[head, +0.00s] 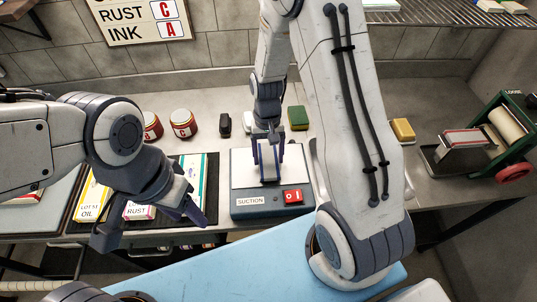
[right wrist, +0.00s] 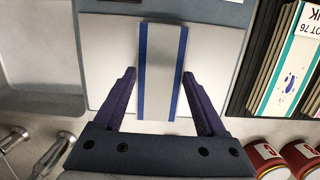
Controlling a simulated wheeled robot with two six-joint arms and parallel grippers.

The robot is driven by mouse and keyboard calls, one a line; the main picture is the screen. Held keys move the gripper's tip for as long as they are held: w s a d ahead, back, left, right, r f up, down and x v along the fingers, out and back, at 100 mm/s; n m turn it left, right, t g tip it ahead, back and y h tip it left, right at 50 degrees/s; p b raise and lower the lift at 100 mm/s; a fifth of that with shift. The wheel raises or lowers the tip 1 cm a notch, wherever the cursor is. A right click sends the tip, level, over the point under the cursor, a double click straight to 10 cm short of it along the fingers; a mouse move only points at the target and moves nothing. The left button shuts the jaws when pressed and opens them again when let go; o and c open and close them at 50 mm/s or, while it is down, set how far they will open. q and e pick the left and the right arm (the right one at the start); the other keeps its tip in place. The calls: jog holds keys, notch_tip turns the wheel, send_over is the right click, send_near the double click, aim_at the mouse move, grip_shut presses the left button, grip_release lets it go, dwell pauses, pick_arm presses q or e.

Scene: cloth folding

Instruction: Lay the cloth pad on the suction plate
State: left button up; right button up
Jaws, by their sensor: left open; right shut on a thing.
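The suction plate (head: 242,172) is a pale flat top on a grey-blue box with a "SUCTION" label and a red switch. The cloth pad is a white strip with blue edges in the right wrist view (right wrist: 160,60); its pale part also shows in the head view (head: 269,166). My right gripper (head: 269,158) is over the plate, its purple fingers on either side of the pad (right wrist: 159,75), shut on it. I cannot tell whether the pad touches the plate. My left gripper (head: 150,222) is open and empty, in front of the black tray.
The black tray (head: 163,228) left of the plate holds several labelled packs. Two red tins (head: 183,124), a black object (head: 224,124) and a green-yellow sponge (head: 298,118) stand behind. A green roller device (head: 497,130) is at right. A blue surface (head: 215,275) lies in front.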

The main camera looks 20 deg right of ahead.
aim_at(268, 154)
jog(key=shift+f, duration=0.4)
jog(key=shift+f, duration=0.1)
jog(key=o, duration=1.4)
jog(key=shift+o, duration=0.2)
notch_tip(268, 154, up, 12)
jog(key=w+b, duration=0.2)
jog(key=s+a+r+n+t, duration=0.1)
jog(key=s+a+r+n, duration=0.2)
jog(key=s, duration=0.7)
jog(key=s+a+r+n+t, duration=0.1)
jog(key=s+a+r+n, duration=0.1)
jog(key=s+a+n, duration=0.5)
jog(key=s+a, duration=0.2)
jog(key=s, duration=0.1)
jog(key=shift+s+a+r+n, duration=0.15)
jog(key=shift+a+r+n, duration=0.15)
jog(key=shift+r, duration=0.1)
